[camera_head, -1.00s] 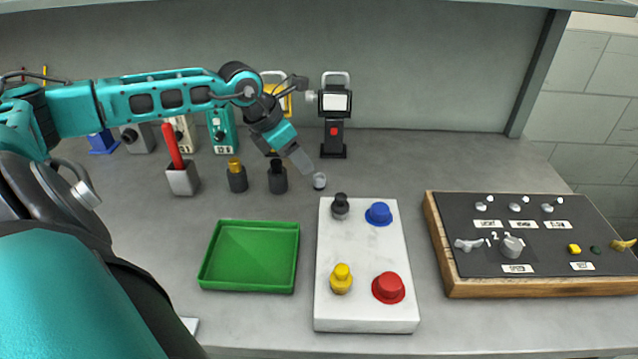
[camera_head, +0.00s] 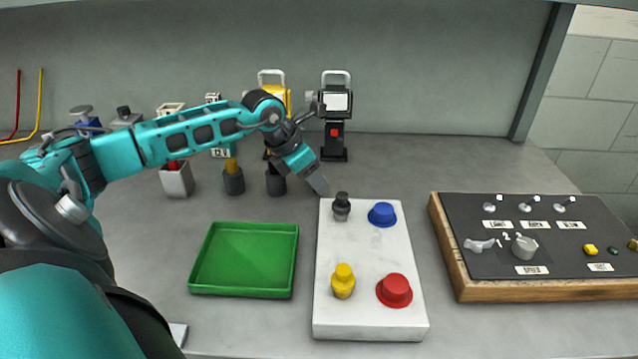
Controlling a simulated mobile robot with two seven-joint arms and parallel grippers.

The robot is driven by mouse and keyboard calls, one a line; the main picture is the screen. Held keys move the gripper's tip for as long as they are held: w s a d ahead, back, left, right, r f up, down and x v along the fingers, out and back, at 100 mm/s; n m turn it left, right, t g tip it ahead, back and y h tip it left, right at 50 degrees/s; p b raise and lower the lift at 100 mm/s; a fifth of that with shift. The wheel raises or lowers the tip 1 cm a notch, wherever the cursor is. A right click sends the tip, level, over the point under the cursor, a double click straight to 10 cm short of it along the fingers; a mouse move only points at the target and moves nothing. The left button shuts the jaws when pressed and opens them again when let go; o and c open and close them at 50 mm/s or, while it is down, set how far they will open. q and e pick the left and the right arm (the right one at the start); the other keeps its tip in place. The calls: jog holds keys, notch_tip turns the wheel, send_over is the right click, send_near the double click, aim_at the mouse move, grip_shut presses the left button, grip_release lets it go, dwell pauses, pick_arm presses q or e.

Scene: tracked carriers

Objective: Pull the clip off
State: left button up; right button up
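Nothing in view can be told for sure as the clip. My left gripper (camera_head: 317,184) reaches in from the left and points down and right. Its tip is just behind the back left corner of the white block (camera_head: 360,262), close to the black peg (camera_head: 342,207) on it. I see the gripper from the side, so its opening does not show, nor whether it holds anything. The block also bears a blue cap (camera_head: 382,214), a yellow peg (camera_head: 343,281) and a red cap (camera_head: 395,290). My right gripper is out of view.
A green tray (camera_head: 245,260) lies left of the block. A dark panel (camera_head: 585,234) with switches and knobs is at right. Black (camera_head: 334,135) and yellow (camera_head: 282,98) handled devices stand behind the gripper. A grey holder (camera_head: 177,182) is under my arm.

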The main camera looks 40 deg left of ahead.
pick_arm(q)
grip_shut()
jog(key=shift+r+p, duration=0.95)
jog(key=shift+r, duration=0.6)
jog(key=shift+r+p, duration=1.05)
jog(key=shift+r, duration=0.7)
